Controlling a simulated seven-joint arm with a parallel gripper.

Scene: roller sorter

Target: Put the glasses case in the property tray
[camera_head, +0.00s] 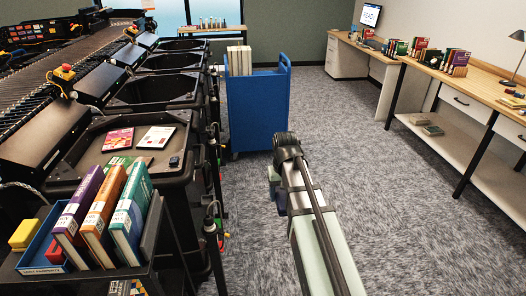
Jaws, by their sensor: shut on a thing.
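A blue tray (40,262) with a white label stands on the dark cart at the lower left, beside the upright books. It looks like the property tray, but its label is too small to read. A yellow item (25,233) and a red item (55,250) show at it. A small dark object (174,162) lies on the grey surface in the nearest black bin. I cannot tell whether it is the glasses case. My arm reaches in from the bottom right and bends at a black joint. My gripper's fingers and anything in them are out of sight.
Purple (79,205), orange (104,215) and teal (131,212) books stand upright on the cart. A blue book cart (257,108) stands ahead. Desks line the right wall; the carpet between is clear.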

